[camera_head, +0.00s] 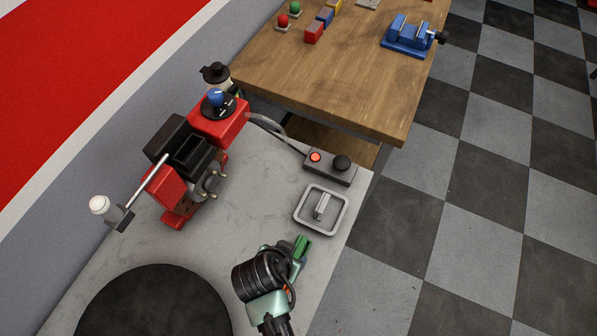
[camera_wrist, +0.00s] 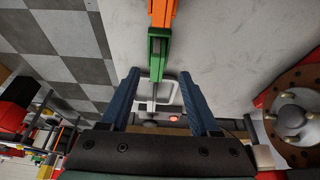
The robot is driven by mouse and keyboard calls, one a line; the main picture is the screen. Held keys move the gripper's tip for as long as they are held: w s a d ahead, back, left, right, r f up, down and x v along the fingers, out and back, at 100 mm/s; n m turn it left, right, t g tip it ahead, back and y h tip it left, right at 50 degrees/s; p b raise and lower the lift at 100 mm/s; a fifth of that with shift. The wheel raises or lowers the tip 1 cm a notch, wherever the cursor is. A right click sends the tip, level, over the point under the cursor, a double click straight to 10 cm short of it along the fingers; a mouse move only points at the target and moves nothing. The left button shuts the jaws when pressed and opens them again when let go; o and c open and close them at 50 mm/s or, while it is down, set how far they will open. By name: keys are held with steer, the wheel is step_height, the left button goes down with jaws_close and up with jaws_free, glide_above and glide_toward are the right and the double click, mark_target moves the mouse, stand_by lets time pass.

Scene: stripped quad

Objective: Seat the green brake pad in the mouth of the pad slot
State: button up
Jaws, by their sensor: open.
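The green brake pad (camera_wrist: 158,58) lies end to end with a narrow orange part (camera_wrist: 162,10), which I take for the pad slot. They appear to touch, but I cannot tell how deep the pad sits. In the head view the pad (camera_head: 302,246) shows just past the end of my arm, and my arm mostly hides the orange part. My gripper (camera_wrist: 158,75) is open. Its two dark blue fingers stand on either side of the pad's near end, with a visible gap on both sides.
A grey tray (camera_head: 299,222) with a grey upright piece stands just beyond the pad. Behind it is a control box (camera_head: 334,174) with a red button. A red and black machine (camera_head: 187,160) stands to the left. A wooden bench (camera_head: 330,85) holds a blue vise (camera_head: 405,42).

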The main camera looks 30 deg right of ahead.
mark_target(298, 248)
steer(key=shift+w+d+f, duration=0.15)
steer(key=shift+d+f, duration=0.05)
steer(key=shift+f, duration=0.25)
steer(key=shift+w+d+f+p, duration=0.15)
steer(key=shift+d+f+p, duration=0.2)
steer(key=shift+d, duration=0.1)
steer(key=x, duration=0.3)
steer(key=shift+w+d, duration=0.2)
steer(key=shift+d, duration=0.1)
steer(key=shift+w+d+f, duration=0.1)
steer(key=shift+d+f, duration=0.05)
steer(key=shift+f, duration=0.25)
jaws_close()
